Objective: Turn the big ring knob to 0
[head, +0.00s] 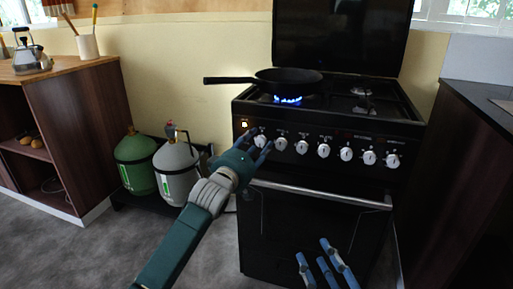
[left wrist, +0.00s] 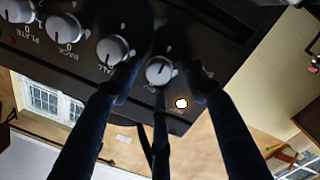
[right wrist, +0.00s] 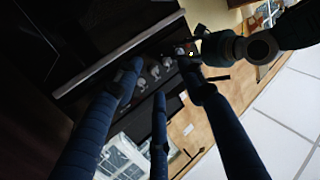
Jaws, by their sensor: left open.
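The black stove (head: 315,235) has a row of white knobs on its front panel. The leftmost knob (head: 260,140) is beside my left gripper's fingertips; its label is too small or hidden to read. In the left wrist view this knob (left wrist: 160,70) sits between the spread fingers of my left gripper (left wrist: 162,88), which is open; contact cannot be told. My left gripper also shows in the head view (head: 254,152). My right gripper (head: 325,255) is open and empty, low in front of the oven door. A blue flame (head: 288,100) burns under the black pan (head: 290,80).
An orange light (head: 244,124) glows by the leftmost knob. A silver oven handle (head: 320,194) runs below the knobs. Green (head: 135,160) and grey (head: 176,172) gas bottles stand left of the stove.

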